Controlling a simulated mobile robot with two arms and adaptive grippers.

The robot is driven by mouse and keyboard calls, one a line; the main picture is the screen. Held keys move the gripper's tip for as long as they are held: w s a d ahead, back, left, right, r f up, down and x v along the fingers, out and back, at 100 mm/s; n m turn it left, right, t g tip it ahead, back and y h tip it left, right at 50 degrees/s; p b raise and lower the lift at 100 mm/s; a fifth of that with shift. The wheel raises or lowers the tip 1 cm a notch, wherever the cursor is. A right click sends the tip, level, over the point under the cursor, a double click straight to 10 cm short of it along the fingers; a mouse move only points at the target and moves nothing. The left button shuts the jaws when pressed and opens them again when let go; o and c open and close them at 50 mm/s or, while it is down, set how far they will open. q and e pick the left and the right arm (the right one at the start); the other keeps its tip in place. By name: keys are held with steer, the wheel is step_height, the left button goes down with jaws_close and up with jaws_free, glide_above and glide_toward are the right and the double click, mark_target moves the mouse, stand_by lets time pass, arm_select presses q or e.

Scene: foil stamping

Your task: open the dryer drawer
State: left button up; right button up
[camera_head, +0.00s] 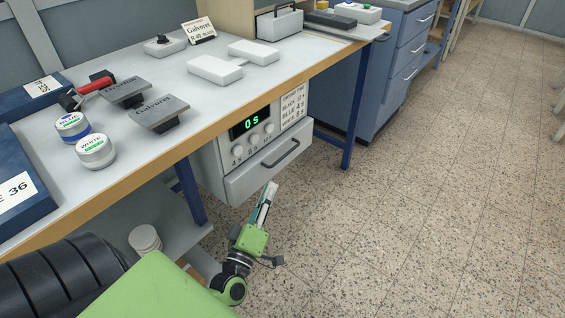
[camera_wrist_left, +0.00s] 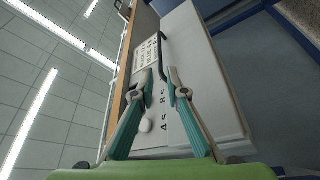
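The dryer (camera_head: 255,125) hangs under the table and shows a green "0 s" display. Its grey drawer (camera_head: 248,180) looks shut, with a dark bar handle (camera_head: 281,153) across its front. My left gripper (camera_head: 271,187) is just in front of and below the drawer front, apart from the handle. In the left wrist view, the gripper (camera_wrist_left: 161,80) is open and empty, fingers pointing toward the drawer front (camera_wrist_left: 205,70). The handle (camera_wrist_left: 162,45) runs lengthwise in line with the gap between the fingertips. My right gripper is not in view.
The table (camera_head: 180,85) carries white blocks, stamping plates, a red-handled tool and two jars. A blue table leg (camera_head: 190,190) stands left of the dryer, another (camera_head: 347,145) to its right. A blue cabinet (camera_head: 385,75) stands further back. The floor (camera_head: 430,210) is clear at right.

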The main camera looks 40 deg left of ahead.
mark_target(283, 158)
arm_select(q)
steer(key=shift+b+x, duration=0.35)
steer(key=shift+x, duration=5.45)
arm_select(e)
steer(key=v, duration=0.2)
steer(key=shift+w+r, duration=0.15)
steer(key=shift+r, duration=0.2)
arm_select(q)
steer(key=shift+c, duration=0.4)
jaws_close()
steer(key=shift+d, duration=0.1)
